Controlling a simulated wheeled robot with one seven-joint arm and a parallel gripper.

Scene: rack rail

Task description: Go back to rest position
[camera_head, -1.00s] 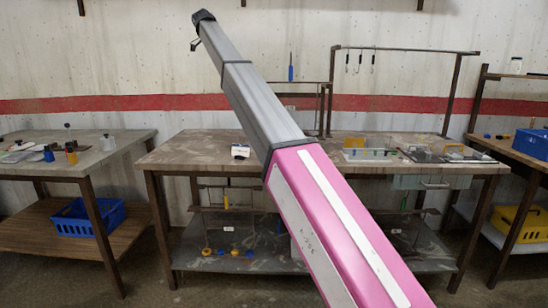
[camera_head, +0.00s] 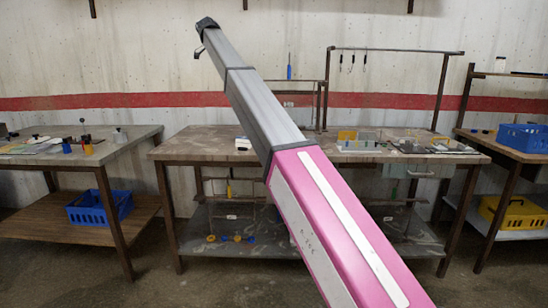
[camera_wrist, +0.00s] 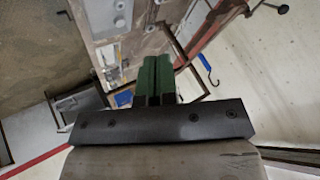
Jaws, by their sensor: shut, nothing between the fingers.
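My gripper (camera_wrist: 157,62) shows in the wrist view as two green fingers pressed together, with nothing between them. It points out over the room, clear of any surface that I can make out. In the head view my pink and grey arm slants from the lower right up to the upper left, in front of the middle workbench (camera_head: 195,146). My gripper cannot be made out there. The arm hides part of the bench's middle.
A left table (camera_head: 120,143) has a blue crate (camera_head: 98,208) on its lower shelf. A right table (camera_head: 487,139) carries a blue bin (camera_head: 523,138), with a yellow bin (camera_head: 515,211) below. Small items lie on the middle bench. Bare floor shows in front.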

